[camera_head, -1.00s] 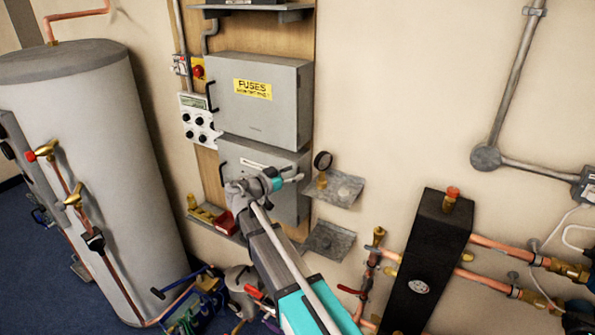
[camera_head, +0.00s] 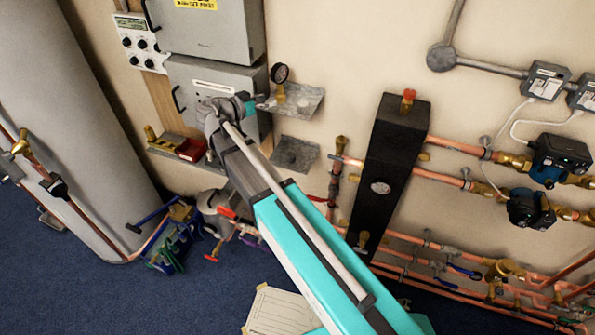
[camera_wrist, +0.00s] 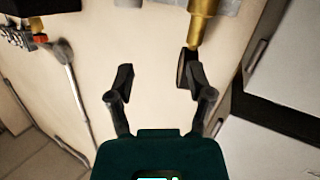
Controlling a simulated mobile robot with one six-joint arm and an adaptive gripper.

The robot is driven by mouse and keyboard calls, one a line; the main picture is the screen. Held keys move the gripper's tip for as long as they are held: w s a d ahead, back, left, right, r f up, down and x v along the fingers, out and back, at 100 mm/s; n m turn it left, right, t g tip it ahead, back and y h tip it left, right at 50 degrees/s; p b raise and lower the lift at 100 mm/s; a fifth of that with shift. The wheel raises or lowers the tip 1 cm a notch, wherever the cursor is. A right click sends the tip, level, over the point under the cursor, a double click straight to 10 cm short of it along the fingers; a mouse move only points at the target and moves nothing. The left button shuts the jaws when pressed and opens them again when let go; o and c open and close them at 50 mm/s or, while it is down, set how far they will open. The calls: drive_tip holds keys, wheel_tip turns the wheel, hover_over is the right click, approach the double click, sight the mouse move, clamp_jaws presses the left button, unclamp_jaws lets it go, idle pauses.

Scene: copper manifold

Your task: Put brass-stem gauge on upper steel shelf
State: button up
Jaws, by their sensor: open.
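The brass-stem gauge (camera_head: 280,75) has a round dark-rimmed dial on a brass stem. It stands upright on the left part of the upper steel shelf (camera_head: 305,102), a small grey plate on the wall. My gripper (camera_head: 260,99) is just left of the gauge, close to the shelf's left edge. In the wrist view my gripper (camera_wrist: 160,82) is open, with nothing between its fingers. There the gauge's brass stem (camera_wrist: 202,25) comes down from the top, and its dial lies right by the right finger. I cannot tell whether they touch.
A lower steel shelf (camera_head: 296,154) is below the upper one. Grey fuse boxes (camera_head: 210,35) are on the wall to the left. A ledge with a red bin (camera_head: 190,149) is lower left. A black block (camera_head: 385,165) with copper pipes stands to the right.

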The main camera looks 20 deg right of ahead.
drive_tip(key=s+d+f+n+g+y, duration=0.2)
drive_tip(key=s+d+f+g+y, duration=0.1)
drive_tip(key=s+d+f, duration=0.3)
drive_tip(key=s+f+n+g+y, duration=0.2)
drive_tip(key=s+f+n+y, duration=0.2)
drive_tip(key=s, duration=0.4)
drive_tip(key=s+f+n+g+y, duration=0.2)
drive_tip(key=s+f+n+y, duration=0.2)
drive_tip(key=s+y, duration=0.3)
drive_tip(key=shift+s+f+n, duration=0.3)
drive_tip(key=shift+s+f, duration=0.2)
drive_tip(key=shift+s, duration=0.2)
